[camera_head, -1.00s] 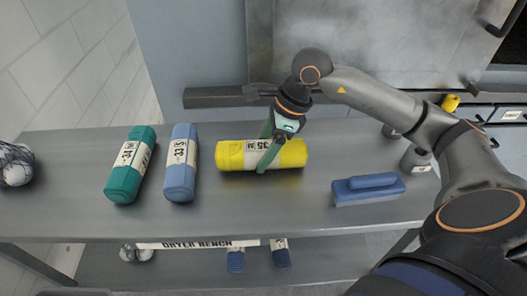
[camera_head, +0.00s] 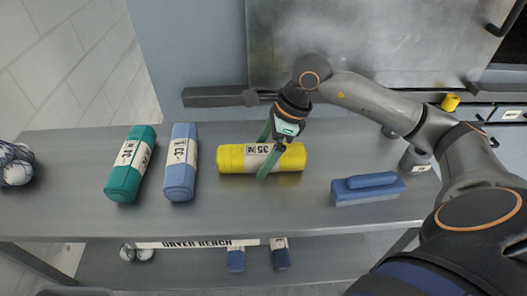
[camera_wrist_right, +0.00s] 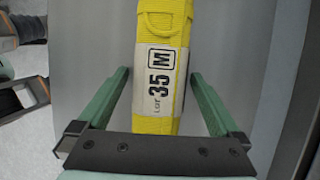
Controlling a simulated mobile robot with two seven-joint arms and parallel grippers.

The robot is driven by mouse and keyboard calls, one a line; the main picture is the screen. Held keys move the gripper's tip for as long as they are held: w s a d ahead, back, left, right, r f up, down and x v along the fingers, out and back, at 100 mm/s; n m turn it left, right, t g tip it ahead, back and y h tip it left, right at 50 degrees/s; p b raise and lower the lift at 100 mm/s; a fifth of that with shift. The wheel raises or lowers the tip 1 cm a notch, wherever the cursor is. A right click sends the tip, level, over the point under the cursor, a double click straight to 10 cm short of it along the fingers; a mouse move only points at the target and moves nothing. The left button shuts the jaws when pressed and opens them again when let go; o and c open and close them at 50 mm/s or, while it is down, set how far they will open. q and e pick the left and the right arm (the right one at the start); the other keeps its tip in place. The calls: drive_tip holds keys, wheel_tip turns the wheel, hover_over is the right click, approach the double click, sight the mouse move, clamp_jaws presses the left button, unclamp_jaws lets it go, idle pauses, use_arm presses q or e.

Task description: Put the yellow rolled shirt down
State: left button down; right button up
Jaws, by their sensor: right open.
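The yellow rolled shirt (camera_head: 233,158) lies on its side on the upper shelf of the grey bench, with a white label band marked 35 M. It also shows in the right wrist view (camera_wrist_right: 165,25), running between the fingers. My right gripper (camera_head: 266,160) is over the shirt from above. In the wrist view its two green fingers (camera_wrist_right: 160,90) stand apart, one on each side of the roll, with a gap on both sides. The gripper is open and the shirt rests on the shelf. My left gripper does not show.
Teal (camera_head: 130,170) and light blue (camera_head: 180,165) rolls lie to the left on the bench (camera_head: 270,215). A blue brush-like block (camera_head: 367,188) sits to the right, and a netted bundle (camera_head: 15,165) at the far left. A grey bottle (camera_head: 415,160) stands behind the block.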

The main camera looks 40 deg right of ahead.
drive_tip(key=v, duration=1.2)
drive_tip(key=shift+s, duration=0.1)
drive_tip(key=shift+a, duration=0.1)
